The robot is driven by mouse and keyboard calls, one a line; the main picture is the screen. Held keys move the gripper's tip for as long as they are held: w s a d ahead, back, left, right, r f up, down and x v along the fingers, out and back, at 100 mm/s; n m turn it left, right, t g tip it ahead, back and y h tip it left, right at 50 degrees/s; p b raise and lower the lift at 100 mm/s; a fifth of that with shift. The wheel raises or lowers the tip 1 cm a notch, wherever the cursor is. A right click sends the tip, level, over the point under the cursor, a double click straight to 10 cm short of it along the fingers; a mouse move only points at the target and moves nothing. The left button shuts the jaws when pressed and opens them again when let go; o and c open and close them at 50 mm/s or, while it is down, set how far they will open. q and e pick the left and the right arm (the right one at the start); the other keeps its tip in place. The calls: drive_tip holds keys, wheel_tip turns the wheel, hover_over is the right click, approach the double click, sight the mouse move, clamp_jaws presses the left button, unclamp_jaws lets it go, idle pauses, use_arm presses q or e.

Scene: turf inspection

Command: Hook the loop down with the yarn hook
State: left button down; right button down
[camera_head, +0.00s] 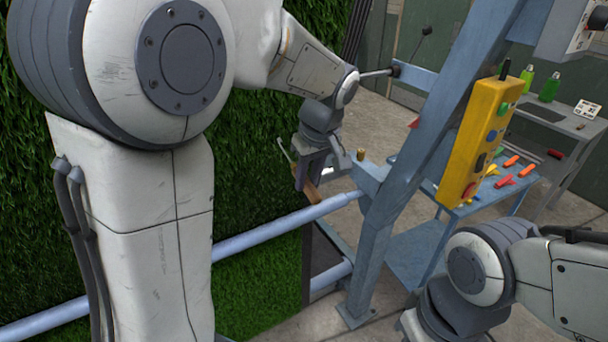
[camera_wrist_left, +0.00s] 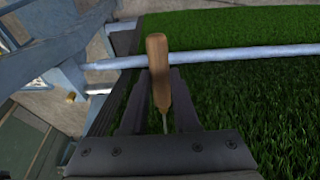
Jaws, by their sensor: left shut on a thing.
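My left gripper (camera_head: 308,172) is shut on the yarn hook (camera_head: 313,193), close to the right edge of the green turf (camera_head: 262,150). The hook's wooden handle sticks out below the fingers, and a thin metal end shows to their left, in front of the turf. In the left wrist view the wooden handle of the yarn hook (camera_wrist_left: 157,62) stands between the two dark fingers (camera_wrist_left: 155,105), with part of its thin shaft below. I cannot make out a single loop in the turf. My right arm is at the lower right; its gripper is out of the picture.
A pale blue rail (camera_head: 285,226) crosses in front of the turf. A blue frame post (camera_head: 415,165) stands to the right, with a yellow button box (camera_head: 474,142) hanging beside it. Behind is a blue table (camera_head: 478,200) with coloured tools, and a grey bench (camera_head: 568,125) with green bottles.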

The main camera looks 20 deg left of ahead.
use_arm(q)
drive_tip(key=s+d+f+b, duration=0.2)
drive_tip(key=s+d, duration=0.1)
drive_tip(key=d, duration=0.2)
drive_tip(key=shift+s, duration=0.4)
drive_tip(key=shift+a+b, duration=0.1)
drive_tip(key=shift+b, duration=0.2)
drive_tip(key=a+f+m+h+b, duration=0.1)
drive_tip(key=f+m+b, duration=0.1)
drive_tip(key=f, duration=0.7)
drive_tip(key=w+a+f+m+b, duration=0.1)
drive_tip(key=f+m, duration=0.4)
drive_tip(key=f, duration=0.5)
drive_tip(key=w+a+f+m+t+h+b, duration=0.1)
drive_tip(key=a+f+m+b, duration=0.1)
drive_tip(key=f, duration=0.8)
drive_tip(key=shift+w+f+m+h+b, duration=0.25)
drive_tip(key=shift+m+h+b, duration=0.05)
drive_tip(key=shift+m+b, duration=0.4)
